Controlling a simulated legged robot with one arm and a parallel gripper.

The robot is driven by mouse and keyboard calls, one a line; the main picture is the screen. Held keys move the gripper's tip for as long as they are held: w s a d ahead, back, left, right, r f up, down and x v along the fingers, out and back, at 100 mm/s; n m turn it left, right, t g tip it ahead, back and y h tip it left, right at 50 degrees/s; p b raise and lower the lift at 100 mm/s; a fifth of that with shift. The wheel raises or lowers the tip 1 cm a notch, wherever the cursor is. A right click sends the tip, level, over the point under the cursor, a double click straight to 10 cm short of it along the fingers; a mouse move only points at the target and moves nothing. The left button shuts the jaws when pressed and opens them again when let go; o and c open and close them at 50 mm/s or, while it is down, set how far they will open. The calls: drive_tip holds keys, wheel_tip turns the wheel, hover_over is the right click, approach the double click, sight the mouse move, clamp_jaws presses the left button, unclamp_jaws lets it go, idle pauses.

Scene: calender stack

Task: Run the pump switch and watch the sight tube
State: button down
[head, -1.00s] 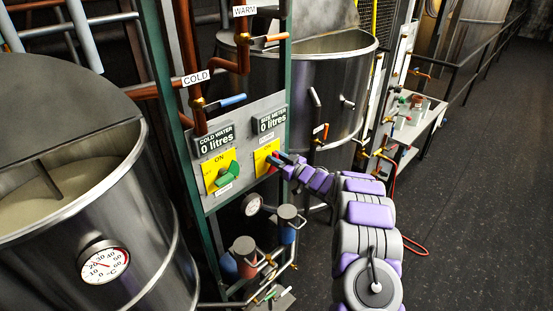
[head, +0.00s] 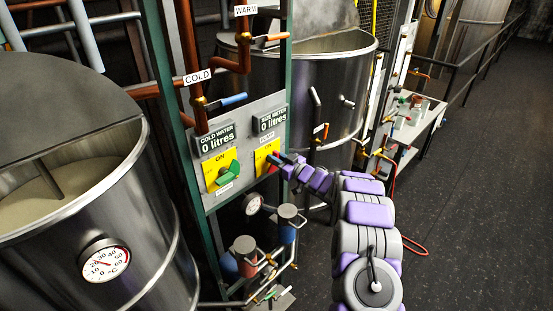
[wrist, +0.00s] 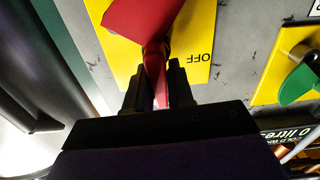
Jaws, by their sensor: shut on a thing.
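The pump switch is a red handle (wrist: 155,55) on a yellow plate (wrist: 205,60) marked OFF in the wrist view. In the head view its yellow plate (head: 264,155), marked ON, is the right one on the grey panel. My gripper (wrist: 157,92) has its two dark fingers on either side of the red handle's narrow part and is shut on it. In the head view my gripper (head: 275,160) reaches the panel from the right and hides most of the handle. I cannot pick out the sight tube for certain.
A green switch (head: 228,174) sits left on the panel, under a cold water display (head: 216,140) reading 0 litres. The size meter display (head: 271,121) also reads 0 litres. Steel vats (head: 85,235) stand left and behind (head: 340,90). Pipes and small pumps (head: 245,262) lie below. Floor is clear at right.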

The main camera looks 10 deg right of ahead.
drive_tip(key=shift+n+b, duration=0.35)
drive_tip(key=shift+n, duration=0.05)
drive_tip(key=n+b, duration=0.3)
drive_tip(key=shift+s+a+f+n, duration=0.2)
drive_tip(key=shift+a+n, duration=0.1)
drive_tip(key=shift+a, duration=0.05)
drive_tip(key=n+b, duration=0.2)
drive_tip(key=b, duration=0.1)
drive_tip(key=n+b, duration=0.1)
drive_tip(key=shift+s+a+f+n+b, duration=0.25)
drive_tip(key=shift+a+f+n+b, duration=0.05)
drive_tip(key=shift+f, duration=0.05)
drive_tip(key=n+b, duration=0.3)
drive_tip(key=b, duration=0.1)
drive_tip(key=shift+s+a+f+n+b, duration=0.2)
drive_tip(key=shift+f+n+b, duration=0.1)
drive_tip(key=shift+f+n, duration=0.1)
drive_tip(key=n+b, duration=0.2)
drive_tip(key=b, duration=0.1)
drive_tip(key=f+n+b, duration=0.1)
drive_tip(key=n+b, duration=0.2)
drive_tip(key=shift+a+b, duration=0.15)
drive_tip(key=shift+b, duration=0.15)
drive_tip(key=shift+n, duration=0.4)
drive_tip(key=c, duration=1.1)
unclamp_jaws()
drive_tip(key=shift+w, duration=0.1)
